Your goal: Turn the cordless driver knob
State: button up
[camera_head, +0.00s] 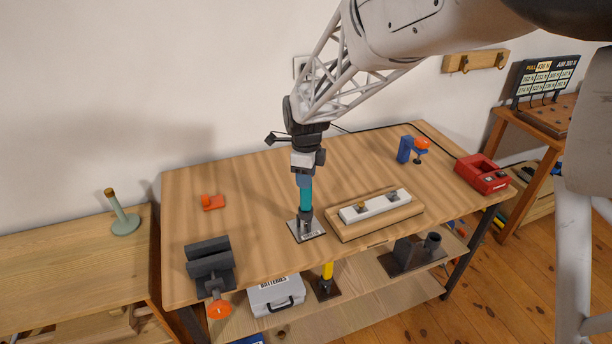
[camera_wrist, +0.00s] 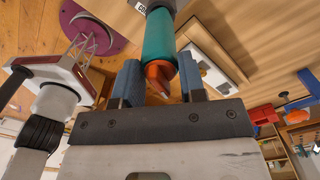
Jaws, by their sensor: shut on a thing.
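The cordless driver (camera_head: 306,197) is a teal upright body on a grey base plate (camera_head: 318,232), near the front of the workbench. Its teal body also shows in the wrist view (camera_wrist: 159,38). An orange knob (camera_wrist: 157,74) tops it in the wrist view; the fingers hide it in the head view. My gripper (camera_head: 304,180) is directly above the driver, pointing down. In the wrist view my gripper (camera_wrist: 160,84) has a blue finger on each side of the knob and is shut on it.
A white block on a wooden base (camera_head: 378,217) stands close on the right. A dark vise (camera_head: 210,262) is at the front left, an orange piece (camera_head: 212,202) behind it. A blue clamp (camera_head: 405,149) and red box (camera_head: 482,174) are at the right. The bench's back left is clear.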

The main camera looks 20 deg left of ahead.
jog(key=shift+r+m, duration=0.1)
jog(key=shift+m, duration=1)
jog(key=o, duration=0.4)
jog(key=shift+c, duration=0.2)
jog(key=shift+r, duration=0.15)
jog(key=shift+r, duration=2.8)
jog(key=shift+d, duration=0.1)
